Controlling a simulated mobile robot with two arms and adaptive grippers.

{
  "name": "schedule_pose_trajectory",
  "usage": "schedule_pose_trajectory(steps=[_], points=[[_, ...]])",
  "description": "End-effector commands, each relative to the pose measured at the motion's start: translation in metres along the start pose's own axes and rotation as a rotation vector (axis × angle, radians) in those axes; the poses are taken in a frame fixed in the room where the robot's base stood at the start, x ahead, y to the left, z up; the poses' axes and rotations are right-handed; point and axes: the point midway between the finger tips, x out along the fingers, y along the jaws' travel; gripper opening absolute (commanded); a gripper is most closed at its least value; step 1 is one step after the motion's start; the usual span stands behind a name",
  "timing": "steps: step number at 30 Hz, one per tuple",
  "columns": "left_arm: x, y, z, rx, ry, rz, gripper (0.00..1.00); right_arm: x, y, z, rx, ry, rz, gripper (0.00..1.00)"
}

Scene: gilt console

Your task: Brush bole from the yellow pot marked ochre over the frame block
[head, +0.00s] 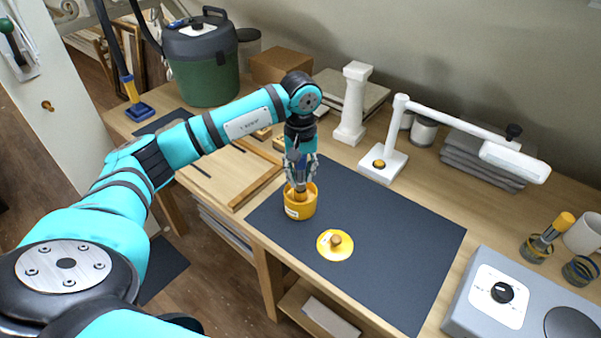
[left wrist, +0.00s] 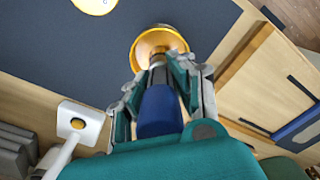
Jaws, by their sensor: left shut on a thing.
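The yellow pot (head: 300,208) stands on the dark mat with a white label too small to read. It also shows in the left wrist view (left wrist: 137,48). Its yellow lid (head: 326,250) with a brown knob lies apart on the mat. My left gripper (head: 299,178) points down over the pot, shut on a brush with a blue handle (left wrist: 158,112). The brush's lower end reaches into the pot's mouth; its bristles are hidden. A wooden board (head: 215,170) with raised strips lies left of the mat; I cannot tell whether this is the frame block. My right gripper is not in view.
The dark mat (head: 400,240) is clear right of the lid. A white lamp (head: 385,165), a white column (head: 353,105) and grey slabs (head: 480,160) stand behind. A grey device (head: 520,295) is at lower right. A green canister (head: 205,75) stands at back left.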

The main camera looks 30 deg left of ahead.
Motion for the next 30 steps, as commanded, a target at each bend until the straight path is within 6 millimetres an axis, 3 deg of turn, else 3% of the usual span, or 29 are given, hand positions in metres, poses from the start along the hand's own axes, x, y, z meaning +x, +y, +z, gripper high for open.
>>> schedule_pose_trajectory(steps=[17,30], points=[[0.001,-0.001,0.002,0.002,-0.005,-0.004,0.00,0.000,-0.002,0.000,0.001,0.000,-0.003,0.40],[-0.033,0.000,0.000,0.001,-0.001,-0.001,0.00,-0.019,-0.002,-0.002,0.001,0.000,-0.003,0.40]])
